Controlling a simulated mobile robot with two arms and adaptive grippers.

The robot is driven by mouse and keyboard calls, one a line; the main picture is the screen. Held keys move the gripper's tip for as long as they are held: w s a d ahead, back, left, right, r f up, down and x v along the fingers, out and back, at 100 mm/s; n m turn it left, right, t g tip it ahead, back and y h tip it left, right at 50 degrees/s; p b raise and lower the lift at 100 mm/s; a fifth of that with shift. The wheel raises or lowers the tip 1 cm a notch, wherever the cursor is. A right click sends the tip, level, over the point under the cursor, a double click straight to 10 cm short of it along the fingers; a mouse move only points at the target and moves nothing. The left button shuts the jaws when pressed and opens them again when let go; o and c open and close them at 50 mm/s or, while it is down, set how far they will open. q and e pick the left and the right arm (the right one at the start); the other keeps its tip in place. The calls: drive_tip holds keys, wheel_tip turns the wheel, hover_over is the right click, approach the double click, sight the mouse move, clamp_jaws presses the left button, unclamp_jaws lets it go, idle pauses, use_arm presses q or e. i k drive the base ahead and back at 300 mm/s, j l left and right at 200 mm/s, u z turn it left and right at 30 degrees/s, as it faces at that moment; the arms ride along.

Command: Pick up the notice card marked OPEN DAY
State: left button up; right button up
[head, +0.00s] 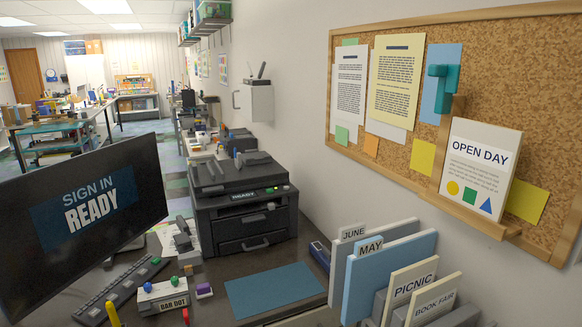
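The OPEN DAY notice card (480,172) is white with dark lettering, small grey text, and a yellow circle, green square and blue triangle along its bottom. It stands upright in a wooden holder (475,217) with a ledge, on the cork board (550,95) at the right. A teal clip-like piece (441,92) is above the card's upper left, at the top of the holder's wooden upright. Neither of my grippers shows in the head view.
Below the board, a rack holds JUNE, MAY (390,275), PICNIC (408,285) and BOOK FAIR (436,300) cards. A dark printer (243,215) stands left of it. A monitor (85,215) fills the lower left. A blue mat (274,290) lies bare on the desk.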

sight(481, 161)
drive_tip(key=j+z, duration=0.15)
drive_tip(key=z, duration=0.25)
drive_tip(key=j+z, duration=0.15)
drive_tip(key=z, duration=0.3)
drive_tip(key=k+j+z, duration=0.1)
drive_tip(key=z, duration=0.3)
drive_tip(key=k+j+z, duration=0.1)
drive_tip(key=z, duration=0.3)
